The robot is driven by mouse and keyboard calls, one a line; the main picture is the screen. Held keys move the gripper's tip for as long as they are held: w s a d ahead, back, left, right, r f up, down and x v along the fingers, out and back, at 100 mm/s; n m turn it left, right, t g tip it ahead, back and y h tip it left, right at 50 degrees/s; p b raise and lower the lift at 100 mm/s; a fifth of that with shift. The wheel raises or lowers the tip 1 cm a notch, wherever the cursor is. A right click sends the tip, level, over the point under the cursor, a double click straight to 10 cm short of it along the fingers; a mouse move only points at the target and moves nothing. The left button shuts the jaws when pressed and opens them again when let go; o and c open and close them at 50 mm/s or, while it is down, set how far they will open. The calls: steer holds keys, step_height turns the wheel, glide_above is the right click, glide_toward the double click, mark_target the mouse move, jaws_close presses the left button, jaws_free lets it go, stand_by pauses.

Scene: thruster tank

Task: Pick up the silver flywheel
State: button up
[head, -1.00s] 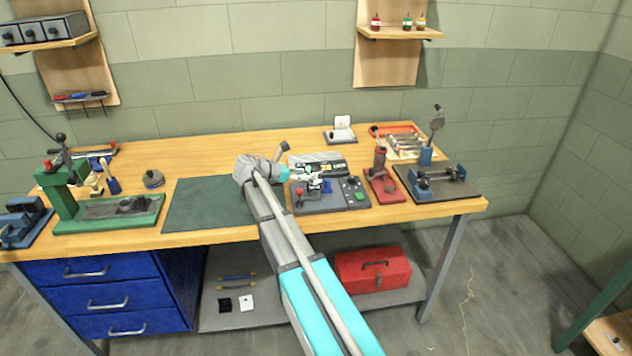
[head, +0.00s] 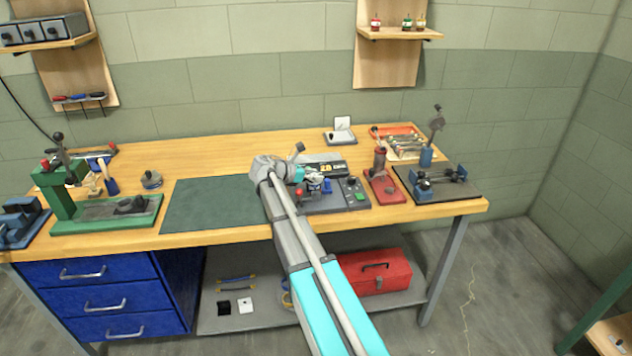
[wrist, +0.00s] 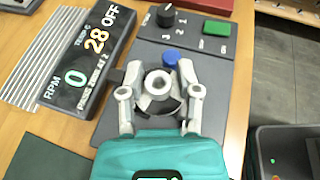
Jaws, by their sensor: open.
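The silver flywheel (wrist: 158,84) shows in the wrist view as a round silver hub with a hole, above a darker, partly shadowed disc. It is at the grey control panel, just below a blue knob (wrist: 172,57). My gripper (wrist: 159,68) is open, with one finger on each side of the flywheel. I cannot tell whether the fingers touch it. In the head view my gripper (head: 316,182) is over the panel, and I cannot make out the flywheel there.
A display (wrist: 90,55) reading RPM 0, TEMP 28 and OFF is left of the flywheel. A black dial (wrist: 166,14) and green button (wrist: 215,28) are on the panel. A red press (head: 381,178) stands to the right. The green mat (head: 213,205) at left is clear.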

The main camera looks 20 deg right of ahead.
stand_by(0.4)
jaws_close()
steer(key=shift+r, duration=0.1)
step_height(320, 180, up, 3)
steer(key=p, duration=0.2)
steer(key=shift+f+p, duration=0.2)
steer(key=shift+p, duration=0.2)
steer(key=s+r+p, duration=1)
steer(key=s, duration=0.4)
steer(key=shift+r, duration=0.15)
